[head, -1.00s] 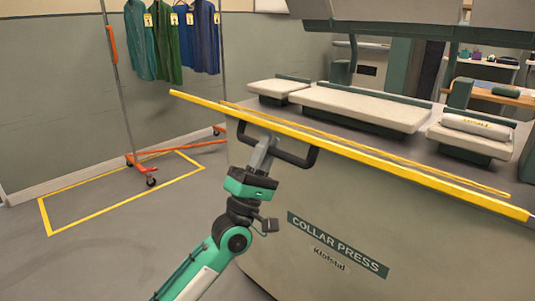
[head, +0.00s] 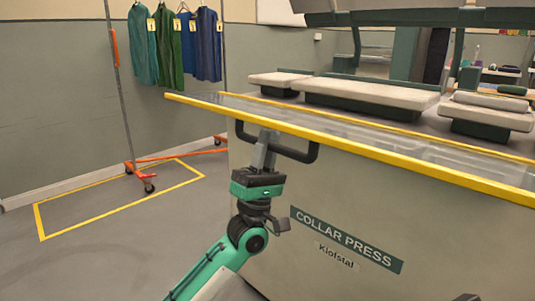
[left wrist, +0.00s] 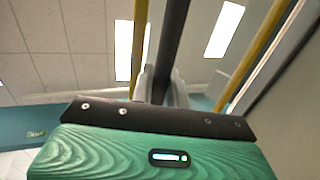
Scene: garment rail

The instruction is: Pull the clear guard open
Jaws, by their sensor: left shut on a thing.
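The clear guard (head: 440,154) lies flat along the front top of the collar press, a see-through pane between two yellow edge strips. A dark bracket-shaped handle (head: 304,154) hangs under its front strip. My left gripper (head: 265,142) reaches up from below and is shut on the left part of this handle. In the left wrist view, the dark handle bar (left wrist: 174,35) runs between the pale fingertips (left wrist: 160,85), with yellow strips on either side. The exact finger contact is small and partly hidden. My right gripper does not show.
The collar press body (head: 350,215) fills the right, with pale padded bucks (head: 370,92) behind the guard. At left stands a garment rail with an orange wheeled base (head: 140,170) and hanging shirts (head: 180,45).

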